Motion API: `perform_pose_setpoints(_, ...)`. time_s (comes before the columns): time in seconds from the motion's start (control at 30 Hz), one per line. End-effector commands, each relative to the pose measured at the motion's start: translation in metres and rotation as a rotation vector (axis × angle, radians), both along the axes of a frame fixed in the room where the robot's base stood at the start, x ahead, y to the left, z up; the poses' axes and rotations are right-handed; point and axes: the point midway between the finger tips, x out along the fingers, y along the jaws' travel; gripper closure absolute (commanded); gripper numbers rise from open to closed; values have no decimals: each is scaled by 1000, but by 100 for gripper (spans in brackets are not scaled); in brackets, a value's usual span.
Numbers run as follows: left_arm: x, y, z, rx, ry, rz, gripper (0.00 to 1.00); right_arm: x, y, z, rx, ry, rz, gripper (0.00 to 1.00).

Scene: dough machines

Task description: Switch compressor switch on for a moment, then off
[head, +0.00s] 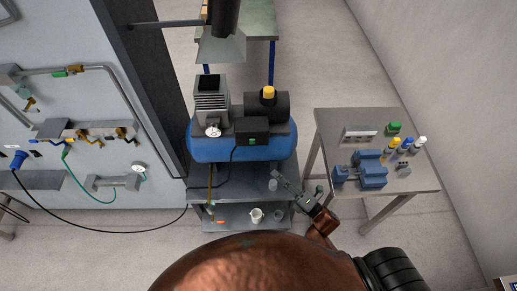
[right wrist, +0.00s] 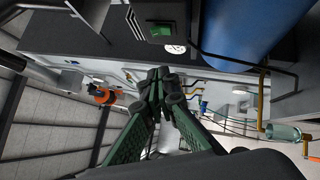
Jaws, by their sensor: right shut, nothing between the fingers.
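The compressor (head: 205,146) has a blue tank and stands on a grey shelf in the middle of the head view. Its switch box (head: 251,132) is dark with a small green switch (head: 252,141) on its front. In the right wrist view the green switch (right wrist: 160,31) shows at the top, and the blue tank (right wrist: 240,30) is to its right. My right gripper (head: 277,174) is shut and empty, in front of the shelf, below and right of the switch and apart from it. Its shut fingertips (right wrist: 160,78) point toward the region below the switch box. My left gripper is not in view.
A side table (head: 425,180) with a blue vise (head: 372,172) and bottles stands to the right. A wall panel (head: 60,100) with pipes and valves is on the left. A white jug (head: 256,215) stands on the lower shelf (head: 230,222).

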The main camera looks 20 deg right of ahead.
Motion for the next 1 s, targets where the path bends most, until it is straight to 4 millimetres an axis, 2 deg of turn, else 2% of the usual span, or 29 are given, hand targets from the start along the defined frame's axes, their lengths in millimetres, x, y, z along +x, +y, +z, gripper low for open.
perform_pose_setpoints(0.17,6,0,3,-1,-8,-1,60,8,4,3,2,1,0,100)
perform_pose_setpoints(0.27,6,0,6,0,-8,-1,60,20,12,8,3,-1,0,100)
perform_pose_setpoints(0.67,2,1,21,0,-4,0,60,86,52,30,5,0,1,100)
perform_pose_setpoints(0.83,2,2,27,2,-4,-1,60,108,43,37,0,2,0,100)
perform_pose_setpoints(1.0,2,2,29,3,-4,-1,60,117,40,40,2,3,-1,100)
